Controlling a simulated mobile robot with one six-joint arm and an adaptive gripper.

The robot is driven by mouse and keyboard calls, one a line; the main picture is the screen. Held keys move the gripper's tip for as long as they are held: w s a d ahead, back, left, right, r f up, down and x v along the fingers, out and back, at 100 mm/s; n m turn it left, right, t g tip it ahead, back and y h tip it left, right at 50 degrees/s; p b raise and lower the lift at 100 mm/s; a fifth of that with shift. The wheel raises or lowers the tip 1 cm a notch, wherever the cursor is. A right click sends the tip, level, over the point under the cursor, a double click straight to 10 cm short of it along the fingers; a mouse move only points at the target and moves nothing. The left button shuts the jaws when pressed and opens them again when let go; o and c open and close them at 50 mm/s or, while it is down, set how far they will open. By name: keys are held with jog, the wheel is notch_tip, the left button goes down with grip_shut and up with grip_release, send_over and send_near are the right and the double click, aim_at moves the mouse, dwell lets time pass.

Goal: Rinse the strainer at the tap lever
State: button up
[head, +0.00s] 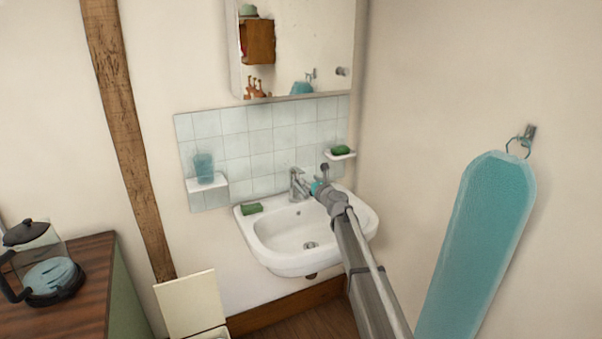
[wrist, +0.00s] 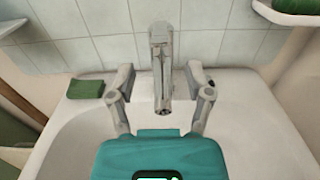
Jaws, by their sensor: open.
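The chrome tap (head: 297,184) stands at the back of the white basin (head: 262,245), with its lever (head: 296,171) on top. My gripper (head: 313,188) is over the basin just right of the tap in the head view. In the wrist view, my gripper (wrist: 160,82) is open and empty, one finger on each side of the tap's spout (wrist: 162,85). I cannot tell whether either finger touches the tap. I see no strainer that I can make out. A round metal drain (head: 311,245) shows in the basin floor.
A green sponge (head: 251,209) lies on the basin's left rim. Small shelves hold a blue cup (head: 204,167) and a green soap (head: 341,150). A mirror cabinet (head: 300,45) hangs above. A coffee press (head: 42,265) stands on the wooden counter. A teal board (head: 480,235) hangs right.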

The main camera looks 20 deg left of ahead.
aim_at(300, 170)
jog(key=x, duration=0.8)
jog(key=shift+a, duration=0.1)
grip_shut()
